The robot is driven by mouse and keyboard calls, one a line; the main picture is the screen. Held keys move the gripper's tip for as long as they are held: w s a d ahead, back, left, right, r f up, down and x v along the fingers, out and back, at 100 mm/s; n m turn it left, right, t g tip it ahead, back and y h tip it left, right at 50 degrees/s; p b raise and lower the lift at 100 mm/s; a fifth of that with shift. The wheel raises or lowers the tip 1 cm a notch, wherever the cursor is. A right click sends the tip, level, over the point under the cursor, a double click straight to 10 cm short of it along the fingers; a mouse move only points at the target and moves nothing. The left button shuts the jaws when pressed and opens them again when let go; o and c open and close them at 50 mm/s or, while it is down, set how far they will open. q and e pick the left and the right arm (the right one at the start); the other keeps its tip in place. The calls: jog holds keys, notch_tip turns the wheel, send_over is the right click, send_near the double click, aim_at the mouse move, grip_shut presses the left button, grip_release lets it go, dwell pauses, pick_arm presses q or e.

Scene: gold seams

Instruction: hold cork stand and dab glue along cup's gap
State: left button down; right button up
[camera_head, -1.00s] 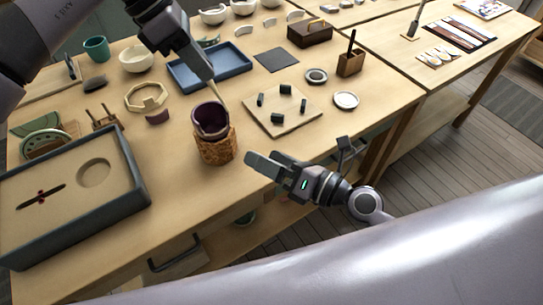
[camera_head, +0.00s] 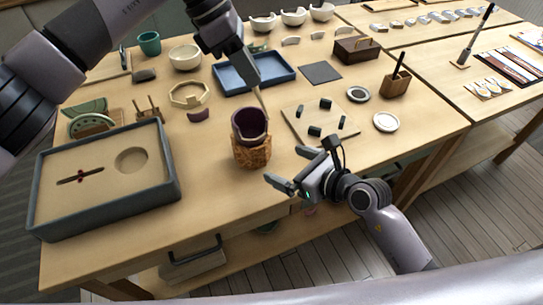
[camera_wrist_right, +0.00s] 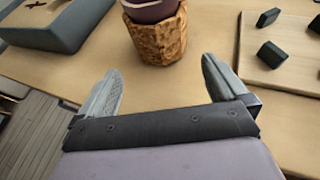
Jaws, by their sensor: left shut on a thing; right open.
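The dark purple cup (camera_head: 249,122) sits in the round cork stand (camera_head: 251,152) near the table's front edge. The cup's gap is not clear at this size. My left gripper (camera_head: 257,82) is above the cup, shut on a thin pale stick-like applicator (camera_head: 264,103) that points down to the cup's right rim; whether it touches I cannot tell. My right gripper (camera_head: 287,167) is open and empty, to the right of the cork stand and apart from it. In the right wrist view the cork stand (camera_wrist_right: 160,38) is straight ahead, beyond the open fingers (camera_wrist_right: 164,85).
A wooden board with dark pegs (camera_head: 296,128) lies right of the cup. A grey-rimmed tray (camera_head: 172,193) is at the left, and a blue tray (camera_head: 285,70) lies behind. A white dish (camera_head: 386,122) is farther right. Bare tabletop lies in front of the stand.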

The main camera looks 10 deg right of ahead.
aim_at(266, 156)
jog(key=shift+x, duration=3.95)
jog(key=c, duration=0.9)
